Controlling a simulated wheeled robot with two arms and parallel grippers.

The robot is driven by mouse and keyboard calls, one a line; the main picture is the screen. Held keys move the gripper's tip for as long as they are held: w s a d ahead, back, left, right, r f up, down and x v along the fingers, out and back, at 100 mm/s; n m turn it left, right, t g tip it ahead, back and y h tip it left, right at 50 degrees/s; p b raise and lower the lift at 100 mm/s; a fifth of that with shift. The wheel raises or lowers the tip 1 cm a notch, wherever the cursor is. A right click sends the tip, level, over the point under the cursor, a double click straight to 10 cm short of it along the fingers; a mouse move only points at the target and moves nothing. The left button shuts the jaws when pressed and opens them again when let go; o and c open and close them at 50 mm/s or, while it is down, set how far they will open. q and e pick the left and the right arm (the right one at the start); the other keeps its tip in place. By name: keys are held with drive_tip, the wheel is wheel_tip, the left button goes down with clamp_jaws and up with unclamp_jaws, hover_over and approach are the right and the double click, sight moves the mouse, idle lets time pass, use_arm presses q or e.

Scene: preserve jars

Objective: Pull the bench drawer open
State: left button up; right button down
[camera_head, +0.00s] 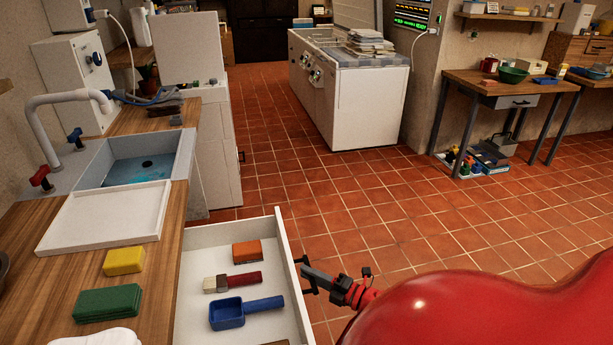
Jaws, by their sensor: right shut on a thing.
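The bench drawer (292,262) stands pulled out from under the wooden bench, at the bottom centre of the head view. Its white front panel faces right. A dark handle (306,261) sits on the outside of that panel. My right gripper (309,275) is shut on the handle, with its red arm coming in from the lower right. Part of the grip is hard to see at this size. Inside the drawer lie an orange block (247,251), a red-handled brush (232,281) and a blue scoop (246,311). My left gripper is out of view.
On the wooden bench (50,300) are a white tray (105,218), a yellow sponge (123,261) and a green pad (107,303). A sink (140,170) lies behind them. The tiled floor (370,215) right of the drawer is clear.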

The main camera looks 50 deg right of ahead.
drive_tip(key=c, duration=0.8)
unclamp_jaws()
drive_tip(key=s+d+b, duration=0.1)
drive_tip(key=s+d, duration=0.2)
drive_tip(key=s, duration=1.4)
drive_tip(key=shift+d+b, duration=0.15)
drive_tip(key=shift+b, duration=0.15)
drive_tip(key=shift+s, duration=0.1)
